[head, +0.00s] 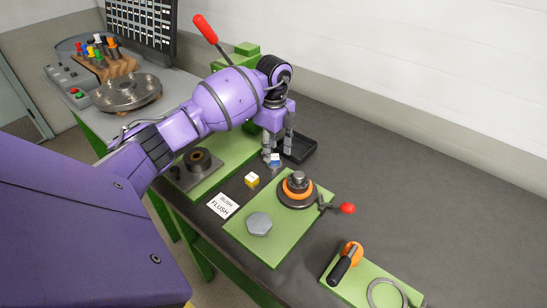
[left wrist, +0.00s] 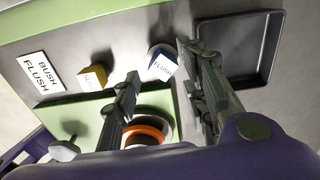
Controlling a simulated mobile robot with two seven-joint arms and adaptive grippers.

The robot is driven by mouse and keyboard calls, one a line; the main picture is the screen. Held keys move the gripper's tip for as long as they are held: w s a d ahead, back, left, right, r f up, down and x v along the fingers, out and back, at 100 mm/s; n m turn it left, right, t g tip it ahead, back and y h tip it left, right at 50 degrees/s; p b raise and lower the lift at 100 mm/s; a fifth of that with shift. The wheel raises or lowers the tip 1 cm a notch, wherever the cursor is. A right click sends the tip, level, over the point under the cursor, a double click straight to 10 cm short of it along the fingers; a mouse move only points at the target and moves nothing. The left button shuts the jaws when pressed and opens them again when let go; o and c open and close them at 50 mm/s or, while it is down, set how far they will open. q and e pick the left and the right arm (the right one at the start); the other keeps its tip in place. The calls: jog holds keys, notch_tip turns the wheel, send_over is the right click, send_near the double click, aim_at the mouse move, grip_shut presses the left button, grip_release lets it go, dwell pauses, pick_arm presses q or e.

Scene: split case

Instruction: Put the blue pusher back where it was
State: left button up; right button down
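The blue pusher (head: 275,162), a small block with a white face, is on the dark bench top in front of the black tray (head: 303,150). In the left wrist view the blue pusher (left wrist: 161,63) shows its white label reading FLUSH. My left gripper (head: 280,146) points down right at it. In the left wrist view its fingers (left wrist: 158,70) are apart, with the pusher showing between their tips; I see no clear contact. A yellow pusher (head: 252,180) with a white face stands to the left, near the white BUSH/FLUSH card (head: 223,205). My right gripper is not in view.
A green plate (head: 247,238) holds an orange-ringed fixture (head: 297,187) and a grey hexagonal knob (head: 259,224); a red-knobbed lever (head: 347,208) sticks out. A green press with a red handle (head: 205,28) stands behind my arm.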

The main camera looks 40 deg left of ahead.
aim_at(273, 158)
pick_arm(q)
notch_tip(273, 158, up, 8)
jog(key=shift+f, duration=0.2)
dwell(0.6)
